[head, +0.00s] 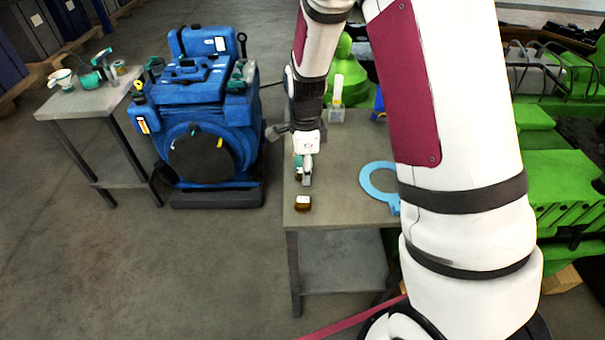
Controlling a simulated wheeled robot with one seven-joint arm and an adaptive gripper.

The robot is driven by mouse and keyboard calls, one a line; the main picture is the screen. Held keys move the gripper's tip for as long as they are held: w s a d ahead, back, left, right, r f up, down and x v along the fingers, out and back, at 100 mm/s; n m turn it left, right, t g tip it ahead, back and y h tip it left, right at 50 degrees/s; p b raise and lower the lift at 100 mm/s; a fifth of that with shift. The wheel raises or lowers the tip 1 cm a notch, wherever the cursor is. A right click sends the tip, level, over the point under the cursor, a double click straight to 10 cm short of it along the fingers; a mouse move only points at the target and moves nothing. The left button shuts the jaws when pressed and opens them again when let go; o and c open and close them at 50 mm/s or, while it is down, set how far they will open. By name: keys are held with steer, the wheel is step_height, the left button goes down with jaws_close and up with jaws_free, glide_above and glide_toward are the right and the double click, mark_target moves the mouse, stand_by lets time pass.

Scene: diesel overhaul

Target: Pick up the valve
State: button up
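My gripper (304,178) points down over the near left part of the grey worktable (340,205). It is small in the head view, and I cannot tell whether its fingers are open or shut. A small teal-and-grey item (299,163) shows right at the fingers; I cannot tell whether it is held or whether it is the valve. A small brown object with a pale top (303,203) lies on the table just in front of the gripper, near the edge. I cannot make out a valve for certain.
A light blue ring (366,183) lies on the worktable, partly behind my arm. A bottle (337,113) stands at the back. A blue engine (205,120) stands left of it. A side table (85,100) holds several small items. Green machinery (565,180) is at right.

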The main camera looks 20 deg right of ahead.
steer(key=shift+c, duration=0.3)
jaws_close()
